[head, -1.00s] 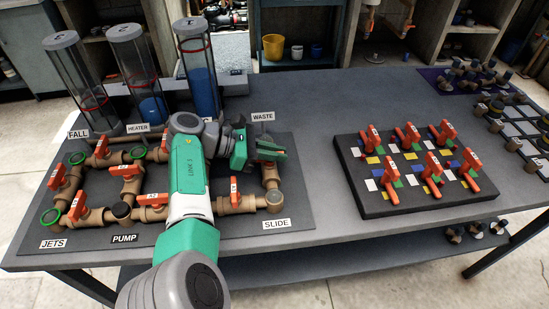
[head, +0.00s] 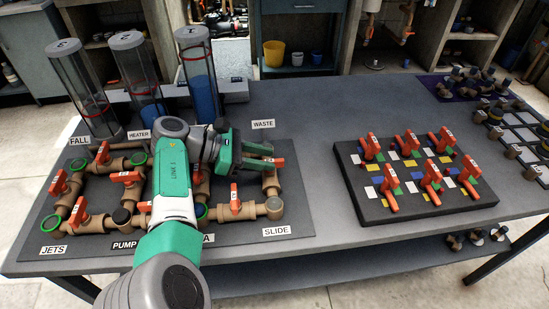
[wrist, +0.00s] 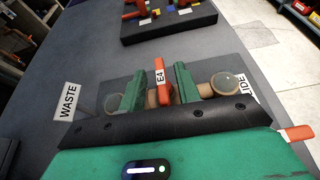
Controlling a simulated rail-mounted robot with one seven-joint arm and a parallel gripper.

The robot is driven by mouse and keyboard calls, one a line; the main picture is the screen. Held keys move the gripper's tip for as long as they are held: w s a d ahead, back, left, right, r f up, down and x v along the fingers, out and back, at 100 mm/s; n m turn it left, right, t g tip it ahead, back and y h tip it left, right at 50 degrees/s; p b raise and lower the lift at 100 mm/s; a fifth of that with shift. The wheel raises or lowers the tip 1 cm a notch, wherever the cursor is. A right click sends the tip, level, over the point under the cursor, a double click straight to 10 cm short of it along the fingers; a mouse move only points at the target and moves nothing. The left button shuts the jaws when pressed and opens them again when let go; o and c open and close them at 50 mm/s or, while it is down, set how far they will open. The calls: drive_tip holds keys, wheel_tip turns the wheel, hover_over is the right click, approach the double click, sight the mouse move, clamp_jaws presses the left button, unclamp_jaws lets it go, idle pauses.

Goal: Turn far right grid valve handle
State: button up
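The far right grid valve handle is orange with a white E4 tag and sits on the tan pipe between the WASTE and SLIDE labels. In the wrist view the E4 handle (wrist: 163,80) stands between the two green fingers of my gripper (wrist: 160,90), which is open. A gap shows between the left finger and the handle; the right finger is closer, and I cannot tell if it touches. In the head view the gripper (head: 262,157) reaches over the right side of the pipe grid, and the E4 handle (head: 277,161) is partly hidden at its fingertips.
Other orange handles stand nearby, one (head: 235,199) on the front pipe close to the gripper. The SLIDE label (head: 277,231) and WASTE label (head: 263,124) flank the right column. Clear tubes (head: 200,80) rise behind. A black board (head: 400,212) with orange handles lies to the right.

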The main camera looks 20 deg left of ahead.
sight(271, 160)
drive_tip(key=v, duration=0.3)
drive_tip(key=shift+s+a+f+b, duration=0.1)
drive_tip(key=shift+a+b, duration=0.1)
drive_tip(key=shift+b, duration=0.15)
drive_tip(key=shift+s+a+r, duration=0.25)
drive_tip(key=shift+a+r, duration=0.1)
